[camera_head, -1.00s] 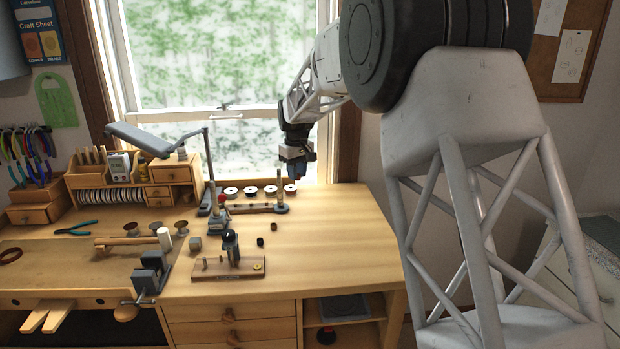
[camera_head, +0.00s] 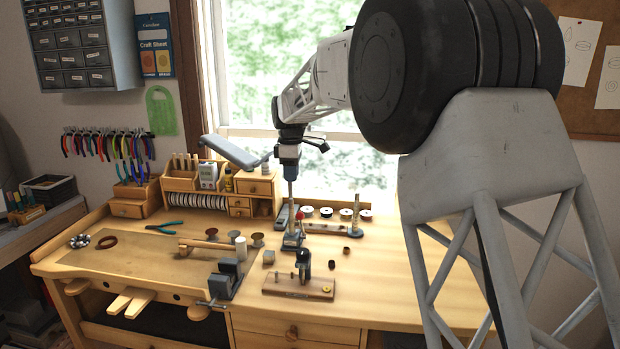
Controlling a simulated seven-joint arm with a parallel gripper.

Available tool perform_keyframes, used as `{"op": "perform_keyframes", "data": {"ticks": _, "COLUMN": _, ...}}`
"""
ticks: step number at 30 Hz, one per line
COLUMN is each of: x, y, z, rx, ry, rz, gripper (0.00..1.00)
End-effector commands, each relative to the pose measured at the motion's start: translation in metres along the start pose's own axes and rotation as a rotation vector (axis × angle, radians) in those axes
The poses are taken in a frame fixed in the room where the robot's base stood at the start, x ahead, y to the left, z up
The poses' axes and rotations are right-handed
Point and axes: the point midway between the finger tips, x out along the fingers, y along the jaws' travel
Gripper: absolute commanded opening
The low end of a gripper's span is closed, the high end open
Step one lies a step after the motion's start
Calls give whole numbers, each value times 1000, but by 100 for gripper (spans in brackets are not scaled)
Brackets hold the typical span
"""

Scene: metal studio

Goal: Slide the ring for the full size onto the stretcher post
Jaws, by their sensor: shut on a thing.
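My gripper (camera_head: 290,167) is shut and points down at the back of the bench. It holds something small, which I take to be a ring; the fingertips are too small and dark to show which one. Directly below it in the picture is a pale upright post (camera_head: 290,201) on a grey tool with a red knob, which looks like the stretcher (camera_head: 292,240). I cannot tell if the gripper or ring touches the post top. Two small dark rings or cups (camera_head: 332,265) lie on the bench to its right.
A second post (camera_head: 357,215) stands right of the stretcher. A wooden stand with a black clamp (camera_head: 303,263) is in front, a vise (camera_head: 226,278) to the left. The bench right of these is clear.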

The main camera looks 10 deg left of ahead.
Motion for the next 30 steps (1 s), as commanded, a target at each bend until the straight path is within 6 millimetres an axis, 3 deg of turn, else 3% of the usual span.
{"op": "perform_keyframes", "data": {"ticks": 17, "x": -1, "y": -1, "z": -6, "rx": -26, "ry": 0, "rz": 0, "gripper": 2}}
{"op": "perform_keyframes", "data": {"ticks": 30, "x": 18, "y": -1, "z": -6, "rx": -25, "ry": 0, "rz": -1, "gripper": 2}}
